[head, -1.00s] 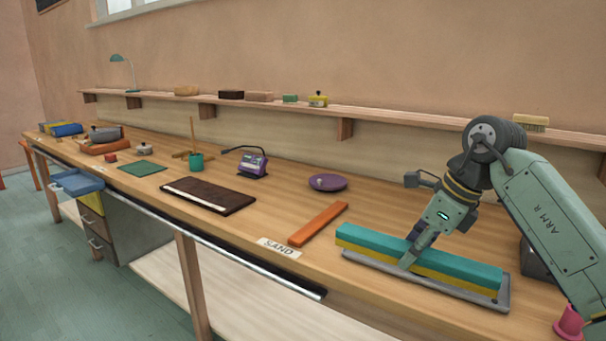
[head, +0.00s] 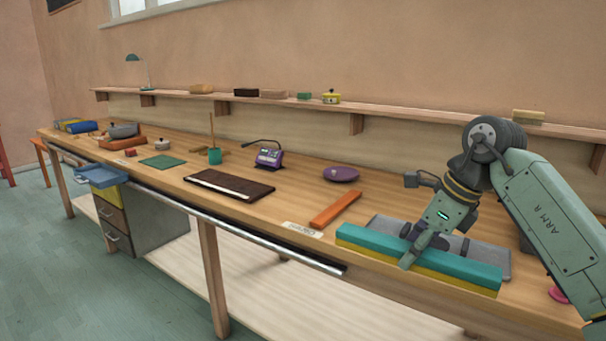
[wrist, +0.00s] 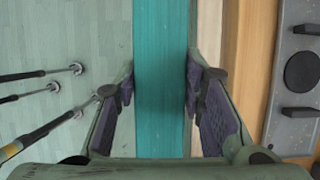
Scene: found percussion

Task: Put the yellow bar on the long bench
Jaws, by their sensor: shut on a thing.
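My gripper (head: 408,260) is shut across the middle of a long bar (head: 365,240) with a teal top and a yellow lower part. I cannot tell whether the two colours are one piece or two. The bar is level, along the front edge of the long wooden bench (head: 290,190). The wrist view shows floor to its left and the bench edge to its right, so it is out past that edge. The far finger is mostly hidden.
A grey tray (head: 495,262) lies on the bench just behind the bar. An orange bar (head: 335,210), a label (head: 302,229), a purple plate (head: 341,174) and a dark board (head: 229,185) lie further left. Bare wood shows between them.

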